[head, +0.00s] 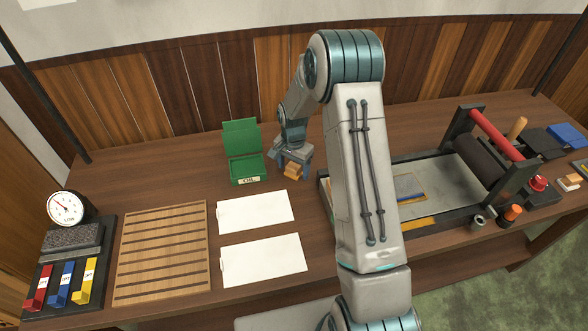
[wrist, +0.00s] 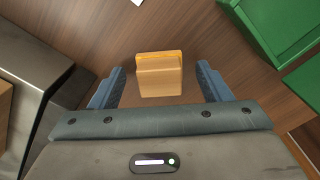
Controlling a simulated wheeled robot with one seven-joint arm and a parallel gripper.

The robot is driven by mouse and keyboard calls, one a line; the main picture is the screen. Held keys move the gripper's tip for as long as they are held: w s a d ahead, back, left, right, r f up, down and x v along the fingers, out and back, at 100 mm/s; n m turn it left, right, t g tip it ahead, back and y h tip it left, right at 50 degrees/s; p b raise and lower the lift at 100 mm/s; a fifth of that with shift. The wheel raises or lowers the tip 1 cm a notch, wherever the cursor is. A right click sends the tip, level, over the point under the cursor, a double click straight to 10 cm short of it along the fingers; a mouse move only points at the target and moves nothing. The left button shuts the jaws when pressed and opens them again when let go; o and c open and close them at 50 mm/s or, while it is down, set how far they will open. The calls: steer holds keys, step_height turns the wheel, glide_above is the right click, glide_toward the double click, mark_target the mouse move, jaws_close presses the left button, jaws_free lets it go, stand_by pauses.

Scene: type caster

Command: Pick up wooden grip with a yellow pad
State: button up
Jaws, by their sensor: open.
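The wooden grip with a yellow pad (wrist: 160,78) stands on the table between my gripper's fingers in the wrist view. It is a light wood block with a yellow strip along its far edge in that view. My gripper (wrist: 160,88) is open, with one blue-grey finger on each side of the block and a gap on both sides. In the head view the block (head: 293,171) shows just under my gripper (head: 294,163), right of the green box. Part of the block is hidden by the gripper there.
A green open box (head: 248,172) labelled OIL stands close to the left of my gripper. White sheets (head: 263,259) lie in front. A press with a red roller (head: 495,134) stands to the right. A slatted wooden rack (head: 161,250) and a gauge (head: 66,208) are at left.

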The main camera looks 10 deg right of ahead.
mark_target(293, 166)
steer(key=c, duration=1.2)
steer(key=shift+o, duration=0.2)
step_height(293, 166, up, 10)
steer(key=shift+b, duration=1.1)
steer(key=shift+o, duration=1.4)
steer(key=shift+c, duration=0.4)
